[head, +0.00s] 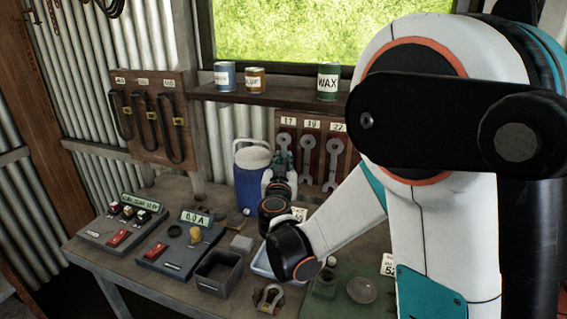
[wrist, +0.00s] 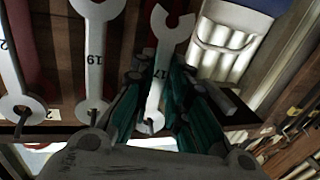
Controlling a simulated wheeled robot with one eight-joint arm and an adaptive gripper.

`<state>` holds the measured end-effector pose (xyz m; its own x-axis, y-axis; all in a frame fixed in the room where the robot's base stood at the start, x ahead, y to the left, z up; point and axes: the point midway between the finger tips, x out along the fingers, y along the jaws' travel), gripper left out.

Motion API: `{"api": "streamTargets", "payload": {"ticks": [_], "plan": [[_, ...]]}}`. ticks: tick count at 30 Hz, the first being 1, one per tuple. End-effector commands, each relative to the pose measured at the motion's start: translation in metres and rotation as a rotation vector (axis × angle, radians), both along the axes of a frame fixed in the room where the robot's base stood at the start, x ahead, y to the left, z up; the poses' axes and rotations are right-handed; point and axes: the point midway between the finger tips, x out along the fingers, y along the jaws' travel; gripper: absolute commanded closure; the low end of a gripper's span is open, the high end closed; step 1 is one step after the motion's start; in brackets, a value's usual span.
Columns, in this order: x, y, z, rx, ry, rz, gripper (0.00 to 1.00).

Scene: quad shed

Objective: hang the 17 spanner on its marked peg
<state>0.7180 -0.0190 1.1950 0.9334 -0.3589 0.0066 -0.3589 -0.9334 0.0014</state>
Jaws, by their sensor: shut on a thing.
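The 17 spanner (head: 284,154) is upright in front of the spanner board (head: 350,161), under the label 17 (head: 289,121). In the head view my gripper (head: 279,184) is at the spanner's lower part. The spanner's ring end (wrist: 150,122) is level with the row of pegs, but I cannot tell whether the peg passes through it.
The 19 spanner (head: 307,152) and another spanner (head: 333,158) hang close by to the right. A blue cooler with a white lid (head: 251,180) stands just left of my gripper. Below are a black tray (head: 218,272) and meter boxes (head: 180,244). Tins stand on the shelf (head: 285,93) above.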

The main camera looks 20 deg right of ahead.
Motion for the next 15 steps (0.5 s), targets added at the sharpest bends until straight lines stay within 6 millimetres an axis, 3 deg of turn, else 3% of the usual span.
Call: {"api": "streamTargets", "payload": {"ticks": [4, 5, 8, 15], "plan": [[-0.0015, -0.0009, -0.0029, 0.007, 0.001, -0.002, 1.0], [-0.0015, -0.0009, -0.003, 0.007, 0.001, -0.002, 0.83], [-0.0013, -0.0009, -0.0027, 0.005, 0.0, -0.002, 0.62], [-0.0008, -0.0004, -0.0016, 0.004, 0.001, -0.001, 0.62]]}}
